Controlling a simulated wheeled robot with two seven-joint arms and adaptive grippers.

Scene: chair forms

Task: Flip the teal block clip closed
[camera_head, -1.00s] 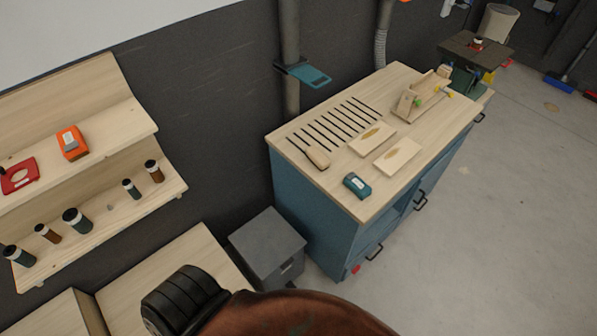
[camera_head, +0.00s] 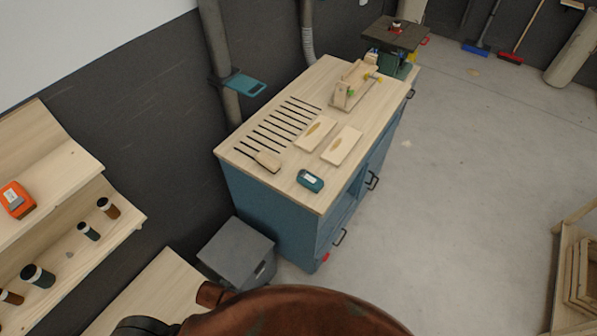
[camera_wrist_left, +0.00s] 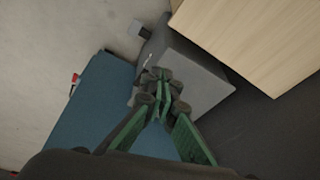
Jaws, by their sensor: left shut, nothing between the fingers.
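A teal plate (camera_head: 244,83) juts from a dark bracket around the vertical grey pipe, left of the workbench. A small teal block (camera_head: 310,180) with a white label lies near the bench's front corner. I cannot tell which is the block clip, nor whether either is open or closed. My left gripper (camera_wrist_left: 160,78) shows in the left wrist view with its green fingers drawn together and nothing between them. It points down over the grey box, apart from both teal things. My right gripper is in neither view.
The blue workbench (camera_head: 262,205) has a wooden top with dark slots, a brush and two pale boards (camera_head: 342,146). A grey box (camera_head: 236,251) stands at its left. Wooden shelves (camera_head: 75,225) line the left wall. The floor to the right is largely clear.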

